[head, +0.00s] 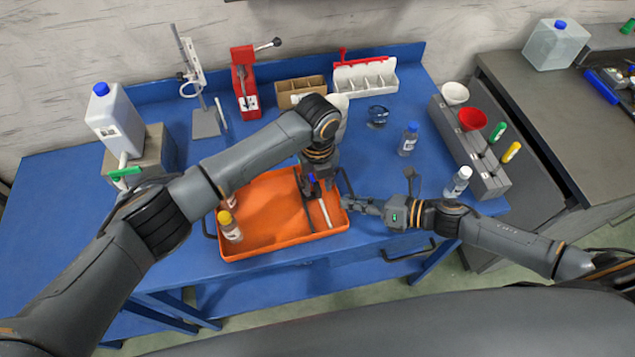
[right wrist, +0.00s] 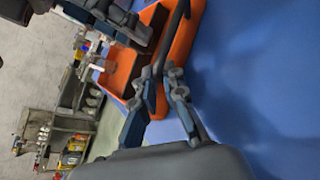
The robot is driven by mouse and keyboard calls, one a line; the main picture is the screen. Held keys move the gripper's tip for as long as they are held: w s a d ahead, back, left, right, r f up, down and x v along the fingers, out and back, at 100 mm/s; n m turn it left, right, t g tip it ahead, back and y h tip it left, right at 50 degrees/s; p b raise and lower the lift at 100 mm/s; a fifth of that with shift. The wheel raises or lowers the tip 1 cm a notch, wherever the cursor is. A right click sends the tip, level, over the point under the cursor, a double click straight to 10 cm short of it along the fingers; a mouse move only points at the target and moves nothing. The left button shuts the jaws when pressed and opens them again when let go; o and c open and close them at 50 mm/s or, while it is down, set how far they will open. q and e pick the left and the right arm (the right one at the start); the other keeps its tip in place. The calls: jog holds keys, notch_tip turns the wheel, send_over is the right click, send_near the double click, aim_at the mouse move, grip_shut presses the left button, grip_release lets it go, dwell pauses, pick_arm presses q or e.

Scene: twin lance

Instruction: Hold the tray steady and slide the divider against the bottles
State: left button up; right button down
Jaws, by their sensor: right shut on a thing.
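The orange tray (head: 270,243) lies on the blue table; part of it also shows in the right wrist view (right wrist: 123,72). Two bottles stand at its left side: a yellow-capped one (head: 231,230) and another behind it (head: 229,200), partly hidden by my left arm. A dark, narrow divider (head: 307,212) stands in the right part of the tray, well apart from the bottles. My left gripper (head: 314,192) points down at the divider; its fingertips are too small to judge. My right gripper (head: 350,203) is shut on the tray's right handle (right wrist: 174,38).
A pale bar (head: 325,213) lies at the tray's right side. A blue-capped bottle (head: 408,139) and a grey rack (head: 468,150) with funnels stand to the right. A red press (head: 244,85) and a white divided box (head: 365,77) stand at the back. The tray floor between bottles and divider is clear.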

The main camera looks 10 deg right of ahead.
pick_arm(q)
jog(key=shift+f, duration=0.3)
pick_arm(e)
jog(key=shift+d+f, duration=0.1)
pick_arm(q)
grip_shut()
jog(key=a, duration=1.6)
jog(key=shift+s+a, duration=0.25)
jog(key=shift+s, duration=0.15)
pick_arm(e)
jog(key=shift+f, duration=0.1)
